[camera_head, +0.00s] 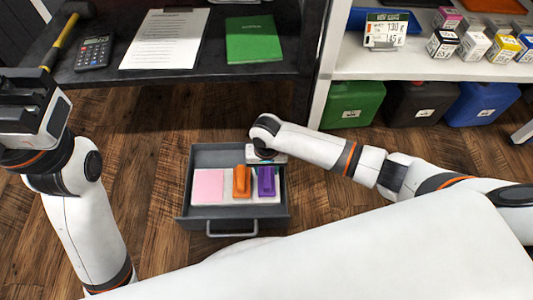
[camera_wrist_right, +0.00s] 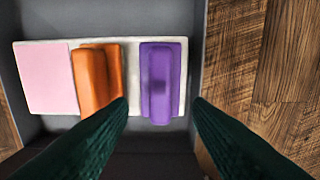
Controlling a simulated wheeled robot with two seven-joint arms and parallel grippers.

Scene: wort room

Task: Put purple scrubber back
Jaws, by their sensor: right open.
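The purple scrubber (camera_head: 266,182) lies in a grey drawer (camera_head: 232,212), on a white board (camera_head: 212,203) at its right end. The purple scrubber also shows in the right wrist view (camera_wrist_right: 163,75), ahead of and between my two dark green fingers. My right gripper (camera_head: 265,158) is over the drawer's back right part, open and empty, with its fingertips mostly hidden in the head view. An orange scrubber (camera_head: 242,182) lies just left of the purple one, and a pink pad (camera_head: 208,186) left of that. My left gripper (camera_head: 20,105) is at the left edge; its jaw opening is unclear.
A dark shelf (camera_head: 190,75) behind holds a calculator (camera_head: 93,53), a paper sheet (camera_head: 165,38) and a green booklet (camera_head: 250,40). A white shelf (camera_head: 420,63) at right holds several small boxes, with green (camera_head: 354,103) and blue (camera_head: 482,103) containers below. Wooden floor is clear around the drawer.

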